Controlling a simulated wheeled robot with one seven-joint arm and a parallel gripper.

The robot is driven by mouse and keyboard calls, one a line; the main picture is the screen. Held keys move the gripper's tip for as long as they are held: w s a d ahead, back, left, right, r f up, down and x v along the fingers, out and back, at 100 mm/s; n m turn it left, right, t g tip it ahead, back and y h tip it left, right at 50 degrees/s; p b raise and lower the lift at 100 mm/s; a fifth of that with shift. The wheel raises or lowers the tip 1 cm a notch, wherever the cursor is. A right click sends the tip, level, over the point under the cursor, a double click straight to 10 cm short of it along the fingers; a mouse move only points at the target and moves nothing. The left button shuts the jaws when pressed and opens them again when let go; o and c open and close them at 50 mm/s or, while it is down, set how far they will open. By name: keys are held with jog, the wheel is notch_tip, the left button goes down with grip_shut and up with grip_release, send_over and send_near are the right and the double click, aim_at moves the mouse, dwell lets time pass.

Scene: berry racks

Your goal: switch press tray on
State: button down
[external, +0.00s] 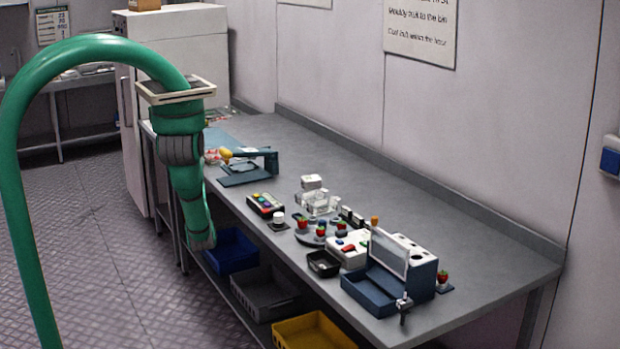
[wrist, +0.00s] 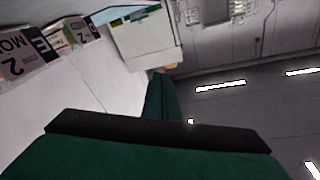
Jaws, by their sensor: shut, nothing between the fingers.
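The likely press (external: 248,167) is a dark blue-grey device with a flat tray-like base and a yellow-knobbed lever, on the left part of the bench in the external view. I cannot make out a switch on it or tell its state. My green arm hangs at the bench's left front edge, left of the press and apart from it. My gripper (wrist: 160,76) shows in the wrist view as shut, empty green fingers beyond a black bar. The wrist view does not show the press.
A keypad (external: 265,205), a white button box (external: 347,249), a blue box with a raised panel (external: 388,251) and a small black tray (external: 323,263) crowd the bench (external: 480,262). Blue, grey and yellow bins (external: 312,333) sit below. The bench's back strip is clear.

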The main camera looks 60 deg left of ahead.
jog(key=w+d+r+m+t+y, duration=0.1)
jog(key=w+r+m+t+y, duration=0.3)
jog(key=r, duration=1.2)
jog(key=w+d+r+m+t+y, duration=0.1)
jog(key=w+r, duration=0.4)
jog(key=r, duration=1)
jog(key=s+a+f+n+g+h, duration=0.1)
jog(key=a+f+n+g+h, duration=0.35)
jog(key=a+n+g, duration=0.25)
notch_tip(320, 180, down, 8)
jog(key=w+n+g+h, duration=0.2)
jog(key=n+h, duration=0.1)
jog(key=h, duration=0.2)
jog(key=w+d+f+n+h, duration=0.1)
jog(key=w+d+f+h, duration=0.4)
jog(key=d+f, duration=0.3)
jog(key=w+d+f+t+h, duration=0.1)
jog(key=w+d+f+h, duration=0.4)
jog(key=d, duration=0.7)
jog(key=w+f, duration=0.2)
jog(key=w, duration=0.1)
jog(key=shift+f+n+h, duration=0.35)
jog(key=shift+f+n, duration=0.05)
